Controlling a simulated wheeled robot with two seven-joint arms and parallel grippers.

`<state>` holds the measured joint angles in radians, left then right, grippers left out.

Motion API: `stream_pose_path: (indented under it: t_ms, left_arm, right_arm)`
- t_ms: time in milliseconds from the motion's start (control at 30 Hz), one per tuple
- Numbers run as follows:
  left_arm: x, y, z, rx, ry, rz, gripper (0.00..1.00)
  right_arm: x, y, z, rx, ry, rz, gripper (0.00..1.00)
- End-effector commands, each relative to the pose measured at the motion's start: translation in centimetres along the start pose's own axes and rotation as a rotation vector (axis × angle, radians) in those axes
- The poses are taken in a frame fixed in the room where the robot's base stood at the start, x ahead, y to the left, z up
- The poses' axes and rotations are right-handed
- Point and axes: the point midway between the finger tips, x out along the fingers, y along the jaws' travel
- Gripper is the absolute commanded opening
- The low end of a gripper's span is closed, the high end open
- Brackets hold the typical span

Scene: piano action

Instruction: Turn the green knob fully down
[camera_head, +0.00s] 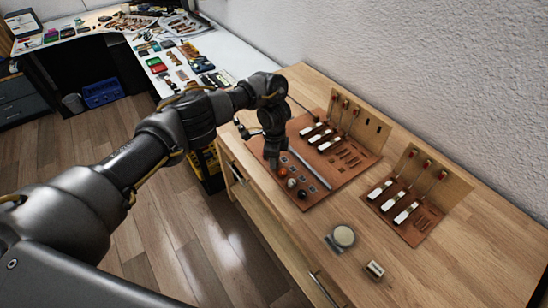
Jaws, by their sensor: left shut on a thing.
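A brown panel (318,193) lies on the wooden bench. A row of small round knobs runs along its near left side: an orange-red knob (282,172), a whitish knob (291,183) and a dark knob (302,194). My left gripper (274,164) points down at the far end of this row, shut on a knob that its fingers hide. No green shows there, and no green knob shows elsewhere in the row, so the held one seems to be the green knob. How far it is turned cannot be seen. My right gripper is not in view.
A silver rod (310,170) lies on the panel beside the knobs. White key pieces with red-tipped uprights stand behind, and a second brown panel (420,232) is to the right. A round grey-beige disc (344,236) and a small metal block (375,269) sit in front. The bench's right part is clear.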

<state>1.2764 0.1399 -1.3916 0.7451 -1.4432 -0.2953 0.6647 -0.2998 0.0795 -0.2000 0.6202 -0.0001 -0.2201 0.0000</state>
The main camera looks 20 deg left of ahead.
Motion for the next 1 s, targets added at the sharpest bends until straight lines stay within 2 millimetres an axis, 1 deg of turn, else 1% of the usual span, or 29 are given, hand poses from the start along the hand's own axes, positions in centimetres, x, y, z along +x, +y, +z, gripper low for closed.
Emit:
stream_pose_path:
  t_ms: [367, 400, 533, 833, 933, 1000]
  left_arm:
    - [-0.1, -0.1, 0.0, -0.006, 0.001, -0.003, 0.0]
    - [-0.1, -0.1, 0.0, -0.006, 0.001, -0.003, 0.27]
    - [-0.1, -0.1, 0.0, -0.005, 0.001, -0.002, 0.44]
    - [-0.2, -0.1, 0.0, -0.003, 0.001, -0.002, 0.45]
    - [-1.1, -0.1, 0.0, -0.002, 0.0, -0.004, 0.45]
    - [-2.3, -0.2, 0.0, -0.001, 0.002, -0.005, 0.45]
  right_arm:
    - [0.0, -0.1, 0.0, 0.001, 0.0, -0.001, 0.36]
    - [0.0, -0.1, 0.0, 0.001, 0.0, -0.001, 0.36]
    - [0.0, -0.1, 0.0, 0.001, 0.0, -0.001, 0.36]
    - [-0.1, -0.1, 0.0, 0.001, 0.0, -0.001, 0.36]
    - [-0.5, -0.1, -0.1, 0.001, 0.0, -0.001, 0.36]
    - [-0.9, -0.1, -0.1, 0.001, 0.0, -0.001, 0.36]
